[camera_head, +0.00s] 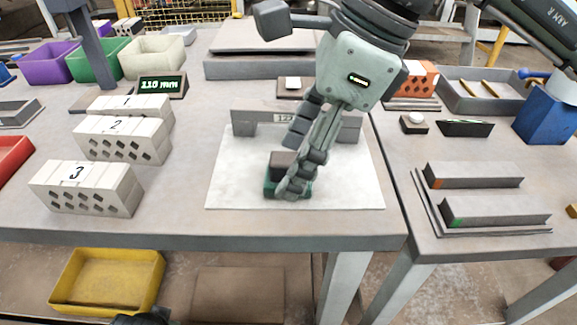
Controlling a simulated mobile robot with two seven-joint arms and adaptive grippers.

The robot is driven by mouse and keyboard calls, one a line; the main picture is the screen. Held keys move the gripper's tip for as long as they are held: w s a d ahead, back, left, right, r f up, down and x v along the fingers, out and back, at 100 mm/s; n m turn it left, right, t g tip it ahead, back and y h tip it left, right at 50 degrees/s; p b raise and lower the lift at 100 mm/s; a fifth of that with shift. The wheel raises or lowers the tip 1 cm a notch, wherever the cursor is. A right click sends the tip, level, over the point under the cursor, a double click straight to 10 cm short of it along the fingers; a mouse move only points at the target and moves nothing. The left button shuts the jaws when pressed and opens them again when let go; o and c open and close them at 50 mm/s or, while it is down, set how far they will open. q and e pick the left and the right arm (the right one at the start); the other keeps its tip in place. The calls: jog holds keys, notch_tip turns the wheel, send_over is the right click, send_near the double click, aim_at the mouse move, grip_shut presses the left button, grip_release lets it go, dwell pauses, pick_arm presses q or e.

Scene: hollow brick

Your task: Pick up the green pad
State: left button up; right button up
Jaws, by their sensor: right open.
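The green pad (269,188) lies on the white sheet in the middle of the table, a small block with a green lower part and a dark brownish top. My right gripper (289,166) reaches down over it from above, open. One finger hangs in front of the pad and hides its right part; the other finger is higher, behind and to the left. I cannot tell whether a finger touches the pad.
A grey bridge-like gauge (243,121) stands just behind the pad. Hollow bricks numbered 1, 2 and 3 (88,188) stand at the left, with colored bins (152,57) behind. A dark rack (487,214) with orange and green marks lies on the right table. The white sheet's (345,190) right side is clear.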

jog(key=shift+a+f, duration=0.25)
jog(key=shift+f, duration=0.35)
jog(key=shift+a+f, duration=0.15)
jog(key=shift+f, duration=0.25)
pick_arm(q)
jog(key=shift+w+d+f, duration=0.1)
jog(key=shift+w+f, duration=0.15)
jog(key=shift+f, duration=0.25)
pick_arm(e)
jog(key=c, duration=0.5)
pick_arm(q)
jog(key=shift+s, duration=0.15)
pick_arm(e)
jog(key=c, duration=0.7)
jog(key=shift+w, duration=0.1)
